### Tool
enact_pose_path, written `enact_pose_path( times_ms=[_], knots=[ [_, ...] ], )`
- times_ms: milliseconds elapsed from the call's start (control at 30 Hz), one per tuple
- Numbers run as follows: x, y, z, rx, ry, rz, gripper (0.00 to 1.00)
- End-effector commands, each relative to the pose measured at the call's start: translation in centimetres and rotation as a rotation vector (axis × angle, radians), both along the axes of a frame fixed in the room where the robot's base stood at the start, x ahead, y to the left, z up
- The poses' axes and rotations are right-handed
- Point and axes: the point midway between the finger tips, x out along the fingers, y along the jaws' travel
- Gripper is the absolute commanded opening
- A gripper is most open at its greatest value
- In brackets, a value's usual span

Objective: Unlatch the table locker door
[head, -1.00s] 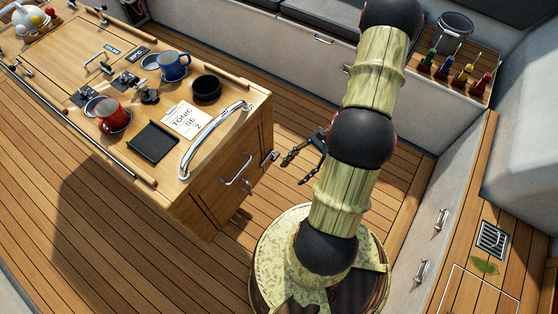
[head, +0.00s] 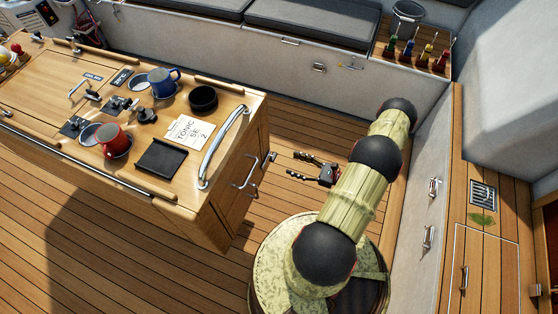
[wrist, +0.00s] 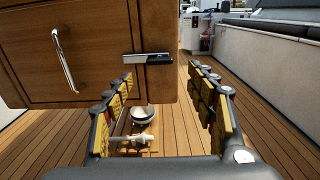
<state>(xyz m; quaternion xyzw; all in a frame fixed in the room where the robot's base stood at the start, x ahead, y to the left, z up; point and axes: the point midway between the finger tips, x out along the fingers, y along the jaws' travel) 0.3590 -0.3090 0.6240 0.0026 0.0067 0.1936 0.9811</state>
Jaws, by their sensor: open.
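The table locker door (wrist: 95,30) is a brown wooden panel on the end of the cockpit table and looks closed. It carries a chrome bar handle (wrist: 65,62), also seen in the head view (head: 247,178). The latch (wrist: 148,58) is a silver bar with a black end at the door's right edge, also seen in the head view (head: 270,157). My gripper (head: 295,166) is open and empty, to the right of the latch, fingers towards the table. In the wrist view my gripper (wrist: 160,76) has the latch's black end ahead, between and slightly above its fingertips.
The table top (head: 110,125) holds a red mug (head: 114,139), a blue mug (head: 165,82), a black bowl (head: 203,98) and a chrome rail (head: 222,146). A bowl (wrist: 144,113) shows low between my fingers.

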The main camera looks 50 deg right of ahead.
Motion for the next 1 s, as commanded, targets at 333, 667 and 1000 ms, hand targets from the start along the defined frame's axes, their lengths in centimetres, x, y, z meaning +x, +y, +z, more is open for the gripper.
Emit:
enact_pose_path(
  times_ms=[333,667,1000],
  knots=[
    [3.7,1.6,0.3,-0.002,-0.015,0.005,0.56],
    [6.9,2.9,0.3,-0.004,-0.015,0.003,0.56],
    [7.2,3.1,0.4,-0.004,-0.015,0.003,0.55]
  ],
)
